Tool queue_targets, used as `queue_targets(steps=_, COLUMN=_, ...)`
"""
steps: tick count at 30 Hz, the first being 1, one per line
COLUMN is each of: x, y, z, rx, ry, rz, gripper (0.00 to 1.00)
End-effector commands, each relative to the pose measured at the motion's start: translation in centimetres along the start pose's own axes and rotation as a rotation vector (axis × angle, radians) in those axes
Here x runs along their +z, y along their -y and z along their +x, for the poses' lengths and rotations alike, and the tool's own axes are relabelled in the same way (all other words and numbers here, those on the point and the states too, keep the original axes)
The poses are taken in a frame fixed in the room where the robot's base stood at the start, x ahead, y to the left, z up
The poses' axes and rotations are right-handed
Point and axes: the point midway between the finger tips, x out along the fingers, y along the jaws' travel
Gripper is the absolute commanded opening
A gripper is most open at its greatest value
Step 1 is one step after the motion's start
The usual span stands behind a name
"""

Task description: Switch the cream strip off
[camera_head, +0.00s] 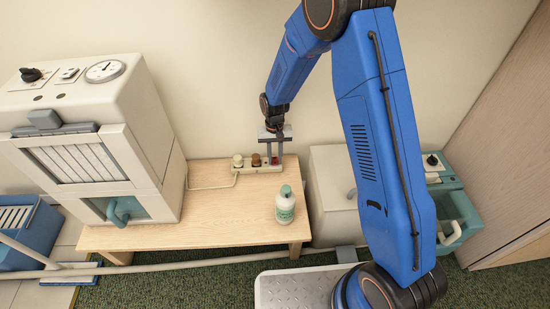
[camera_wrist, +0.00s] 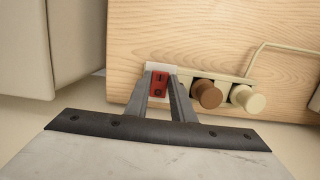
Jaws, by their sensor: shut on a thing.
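The cream strip (camera_head: 243,169) lies on the wooden table near its back edge. It carries a cream plug (camera_head: 238,160), a brown plug (camera_head: 256,159) and, at its right end, a red switch (camera_head: 275,161). In the wrist view the red rocker switch (camera_wrist: 159,83) sits between my fingers, with the brown plug (camera_wrist: 207,94) and cream plug (camera_wrist: 246,98) to its right. My gripper (camera_head: 273,154) is down at this end of the strip, its fingers closed on the two sides of the switch. Which way the rocker is tipped I cannot tell.
A white and teal bottle (camera_head: 285,207) stands on the wooden table (camera_head: 200,232) in front of the strip. A large cream machine (camera_head: 160,130) with a dial fills the table's left side. A pale cord (camera_head: 207,188) runs left from the strip. The table's middle is clear.

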Motion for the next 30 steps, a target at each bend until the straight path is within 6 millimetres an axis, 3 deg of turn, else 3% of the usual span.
queue_targets(steps=1, x=-0.1, y=0.0, z=0.0, rx=0.000, ry=-0.001, rz=0.000, gripper=0.27)
queue_targets(steps=3, x=0.0, y=0.0, z=0.0, rx=0.000, ry=-0.002, rz=0.000, gripper=0.41)
queue_targets(steps=16, x=-0.1, y=0.0, z=-1.0, rx=-0.001, ry=-0.003, rz=0.000, gripper=0.41)
queue_targets(steps=30, x=-0.1, y=0.0, z=-9.2, rx=-0.001, ry=-0.004, rz=0.000, gripper=0.41)
